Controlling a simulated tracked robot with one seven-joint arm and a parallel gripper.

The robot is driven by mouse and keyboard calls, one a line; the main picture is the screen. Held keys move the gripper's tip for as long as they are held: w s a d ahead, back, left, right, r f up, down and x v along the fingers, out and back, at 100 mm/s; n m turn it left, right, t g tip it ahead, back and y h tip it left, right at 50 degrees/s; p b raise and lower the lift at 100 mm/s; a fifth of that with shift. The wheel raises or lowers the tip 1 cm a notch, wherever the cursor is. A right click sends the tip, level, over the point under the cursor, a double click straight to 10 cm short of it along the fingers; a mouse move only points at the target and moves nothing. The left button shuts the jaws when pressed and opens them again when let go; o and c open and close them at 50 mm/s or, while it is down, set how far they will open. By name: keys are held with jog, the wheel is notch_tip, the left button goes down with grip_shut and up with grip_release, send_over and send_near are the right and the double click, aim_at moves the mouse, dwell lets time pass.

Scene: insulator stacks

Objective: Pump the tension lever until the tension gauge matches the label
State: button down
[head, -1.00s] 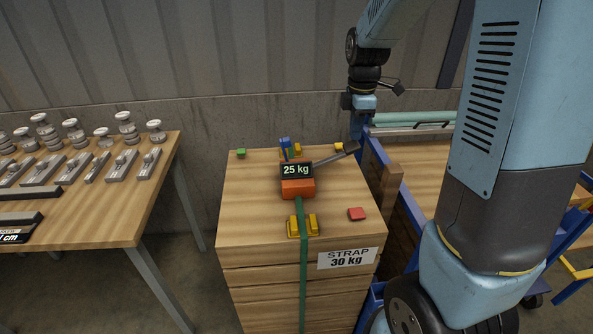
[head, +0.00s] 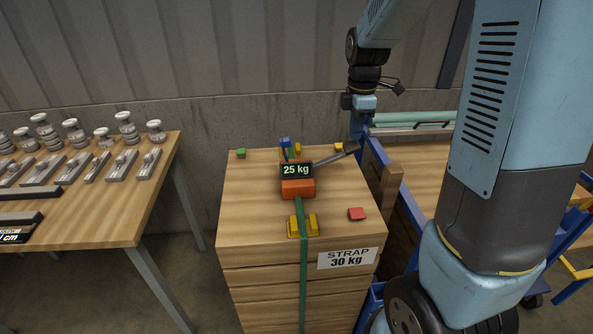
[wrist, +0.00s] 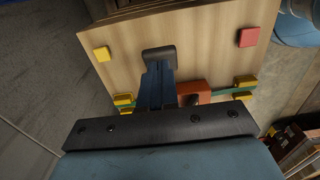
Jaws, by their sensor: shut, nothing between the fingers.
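The orange tensioner (head: 297,188) sits on top of the wooden crate stack (head: 245,205), with the green strap (head: 303,265) running through it. Its gauge (head: 296,170) reads 25 kg. The white label (head: 347,258) on the stack's front reads STRAP 30 kg. The tension lever (head: 330,159) points right and slightly up from the tensioner, ending in a dark grip. My gripper (head: 356,140) is at the lever's grip end, pointing down. In the wrist view my shut blue fingers (wrist: 158,82) reach the dark lever grip (wrist: 159,54); whether they touch it I cannot tell.
Red (head: 356,214), green (head: 240,153) and yellow (head: 338,147) blocks lie near the stack's top corners. Yellow strap guides (head: 302,226) flank the strap at the front edge. A blue frame (head: 395,185) stands close on the right. A table with metal parts (head: 95,215) is at left.

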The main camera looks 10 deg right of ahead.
aim_at(354, 144)
jog(key=shift+f, duration=2.8)
jog(key=shift+r, duration=2.85)
